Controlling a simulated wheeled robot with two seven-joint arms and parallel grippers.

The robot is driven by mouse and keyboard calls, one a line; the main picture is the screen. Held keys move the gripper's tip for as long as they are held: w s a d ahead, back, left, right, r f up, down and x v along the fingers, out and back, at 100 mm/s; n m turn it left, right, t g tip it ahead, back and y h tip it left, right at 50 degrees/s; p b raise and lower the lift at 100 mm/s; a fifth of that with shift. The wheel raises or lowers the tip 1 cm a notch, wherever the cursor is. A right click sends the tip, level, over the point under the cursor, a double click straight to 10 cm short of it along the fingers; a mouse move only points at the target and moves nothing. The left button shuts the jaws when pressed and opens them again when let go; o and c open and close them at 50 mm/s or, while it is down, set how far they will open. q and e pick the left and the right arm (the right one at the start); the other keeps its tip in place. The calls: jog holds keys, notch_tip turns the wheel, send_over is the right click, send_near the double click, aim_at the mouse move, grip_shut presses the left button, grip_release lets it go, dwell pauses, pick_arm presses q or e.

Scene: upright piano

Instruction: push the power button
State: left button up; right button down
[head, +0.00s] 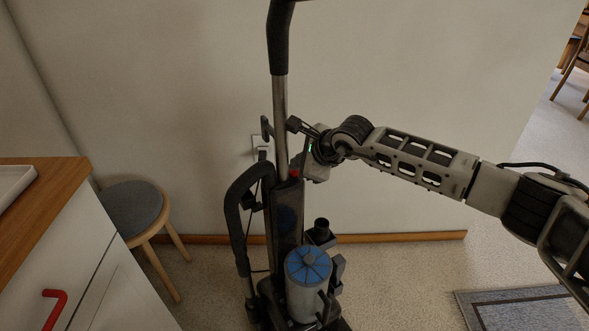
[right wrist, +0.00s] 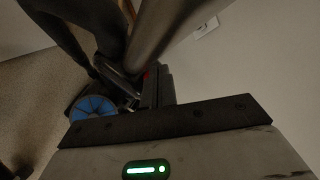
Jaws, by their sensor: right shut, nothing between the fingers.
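An upright vacuum cleaner (head: 287,225) with a long dark handle stands in front of the wall. The small red power button (head: 294,173) is at the top of its dark body, below the metal tube. It also shows as a small red spot in the right wrist view (right wrist: 146,75). My right gripper (head: 299,165) is shut and empty, close beside the red button on its right. I cannot tell whether its fingertips touch the button. My left gripper is not in view.
A wall outlet (head: 259,145) is behind the vacuum. A round stool (head: 134,207) and a wooden-topped cabinet (head: 40,200) with a red handle (head: 54,309) stand at the left. A grey rug (head: 520,308) lies at lower right. Carpet between the vacuum and rug is clear.

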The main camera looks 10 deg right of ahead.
jog(key=shift+r, duration=0.4)
jog(key=shift+r+p, duration=1.9)
jog(key=shift+r, duration=1.1)
jog(key=shift+f, duration=0.1)
